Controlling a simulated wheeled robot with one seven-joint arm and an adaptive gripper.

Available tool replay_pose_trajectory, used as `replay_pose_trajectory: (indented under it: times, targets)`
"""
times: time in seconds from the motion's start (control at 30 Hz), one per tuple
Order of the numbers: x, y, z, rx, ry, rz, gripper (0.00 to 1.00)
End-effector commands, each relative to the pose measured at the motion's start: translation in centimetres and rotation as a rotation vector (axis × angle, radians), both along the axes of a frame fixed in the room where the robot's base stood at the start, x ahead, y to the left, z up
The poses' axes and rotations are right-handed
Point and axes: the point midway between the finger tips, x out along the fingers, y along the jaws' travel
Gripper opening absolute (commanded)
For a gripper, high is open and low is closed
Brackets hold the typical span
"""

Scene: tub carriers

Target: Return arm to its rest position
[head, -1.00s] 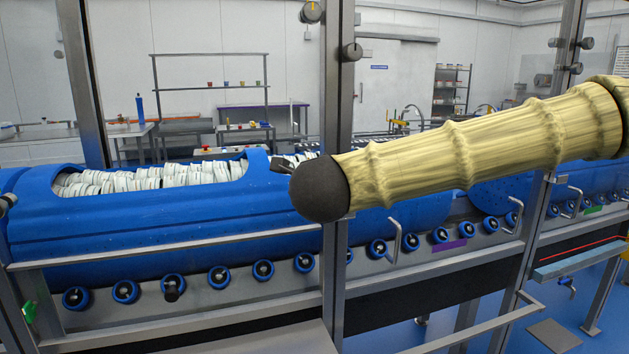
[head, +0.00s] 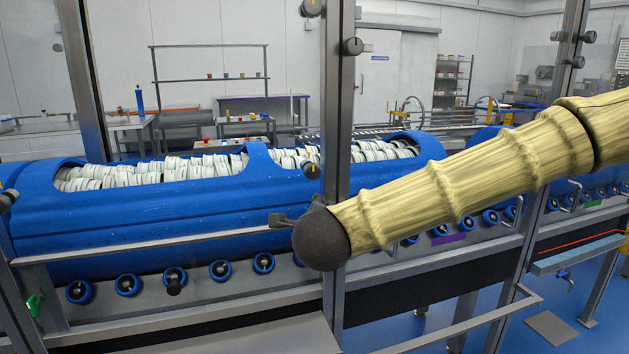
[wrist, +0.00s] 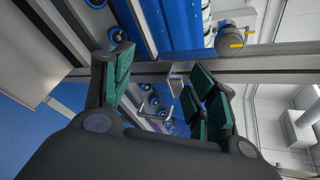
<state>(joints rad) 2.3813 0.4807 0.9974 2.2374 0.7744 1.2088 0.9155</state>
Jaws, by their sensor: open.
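My arm reaches in from the right in the head view, a ribbed yellow link with a dark rounded end. Only a small dark part of my gripper (head: 282,220) shows past that end, in front of the blue tub carrier. In the wrist view my gripper (wrist: 160,95) has its green-padded fingers spread wide, with nothing between them. Behind the gap the wrist view shows a metal frame bar and blue rollers. The blue tub carrier (head: 150,215) lies behind the frame, with rows of white tubs (head: 200,168) in its openings.
A metal upright (head: 338,110) stands close to my arm's dark end. A horizontal rail (head: 150,245) runs across the carrier's front, above a row of blue rollers (head: 220,271). A lower rail (head: 490,312) is at right. Tables and shelves stand far behind.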

Motion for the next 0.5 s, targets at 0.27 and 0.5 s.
replay_pose_trajectory:
  times: [0.27, 0.5]
  targets:
    - [-1.7, -0.8, -16.1, -0.358, 0.152, 0.229, 0.58]
    - [-6.9, -3.3, -28.7, -0.633, 0.287, 0.481, 0.58]
